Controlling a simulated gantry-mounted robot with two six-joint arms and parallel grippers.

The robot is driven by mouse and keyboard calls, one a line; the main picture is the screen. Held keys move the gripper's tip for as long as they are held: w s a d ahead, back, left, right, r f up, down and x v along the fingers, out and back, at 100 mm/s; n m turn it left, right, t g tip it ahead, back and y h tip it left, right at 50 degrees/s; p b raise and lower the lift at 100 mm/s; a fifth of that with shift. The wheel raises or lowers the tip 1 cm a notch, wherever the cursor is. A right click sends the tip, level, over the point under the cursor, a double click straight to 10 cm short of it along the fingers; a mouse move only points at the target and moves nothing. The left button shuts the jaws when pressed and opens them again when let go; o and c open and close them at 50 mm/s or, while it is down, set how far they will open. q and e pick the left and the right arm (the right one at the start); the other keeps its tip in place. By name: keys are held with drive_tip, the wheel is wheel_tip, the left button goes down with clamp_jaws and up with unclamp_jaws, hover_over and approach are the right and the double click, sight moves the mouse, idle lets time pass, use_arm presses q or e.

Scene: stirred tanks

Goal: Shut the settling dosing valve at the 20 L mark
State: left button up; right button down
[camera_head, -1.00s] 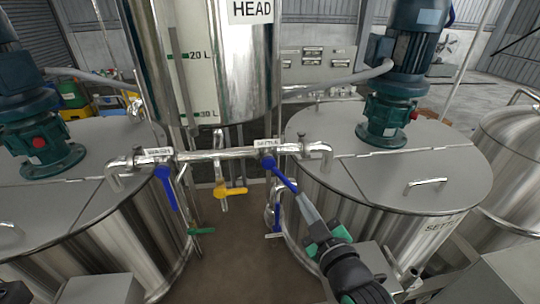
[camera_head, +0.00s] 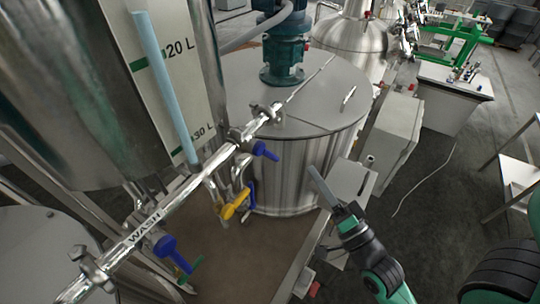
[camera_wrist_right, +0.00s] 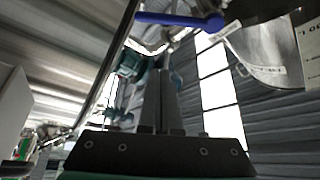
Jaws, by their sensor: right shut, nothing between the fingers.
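The settling dosing valve's blue handle (camera_head: 265,150) sticks out to the right from the pipe, at its far end. A blue lever (camera_wrist_right: 180,20), probably the same one, lies sideways at the top of the right wrist view. My right gripper (camera_head: 314,171) is shut and empty, right of the handle and apart from it. Its closed fingers (camera_wrist_right: 160,100) show below the lever in the right wrist view. The white scale (camera_head: 165,85) on the head tank carries green 20 L and 30 L marks. A light blue column (camera_head: 163,85) crosses it, its top above the 20 L mark.
The WASH valve's blue handle (camera_head: 172,252) is on the pipe's near end. A yellow valve (camera_head: 236,204) sits below the pipe. The settling tank (camera_head: 297,165) stands behind, with a grey box (camera_head: 397,135) on its right. Open floor lies further right.

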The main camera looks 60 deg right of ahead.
sight(270, 155)
drive_tip(key=x, duration=0.9)
drive_tip(key=shift+w+a+f, duration=0.5)
drive_tip(key=shift+a+f, duration=0.05)
drive_tip(key=shift+a, duration=0.15)
drive_tip(key=shift+w+a+f, duration=0.5)
drive_tip(key=shift+a+f, duration=0.05)
drive_tip(key=shift+a, duration=0.1)
